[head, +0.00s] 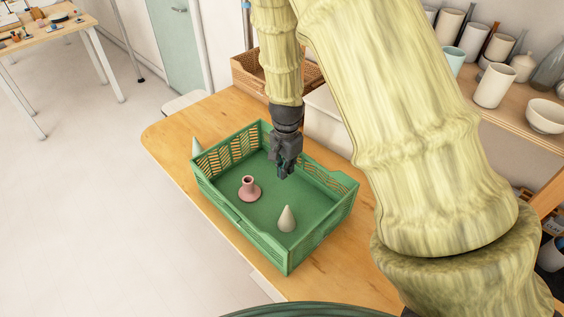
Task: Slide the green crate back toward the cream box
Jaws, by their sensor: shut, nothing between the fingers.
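The green crate (262,240) stands on the wooden table, with slatted walls and an open top. A pink candlestick-like piece (249,192) and a pale grey cone (287,220) stand inside it. A cream box (322,118) is behind the crate's far side, partly hidden by my arm. My dark gripper (285,173) points down at the far side of the crate, in front of its back wall in the picture. Its fingers are shut and empty. I cannot tell whether they touch the crate.
A brown woven basket (245,76) sits at the back. Another pale cone (197,147) stands left of the crate. Shelves (500,110) with cups, bottles and a white bowl (546,114) are at right. The wooden table (165,132) is bare at its left end.

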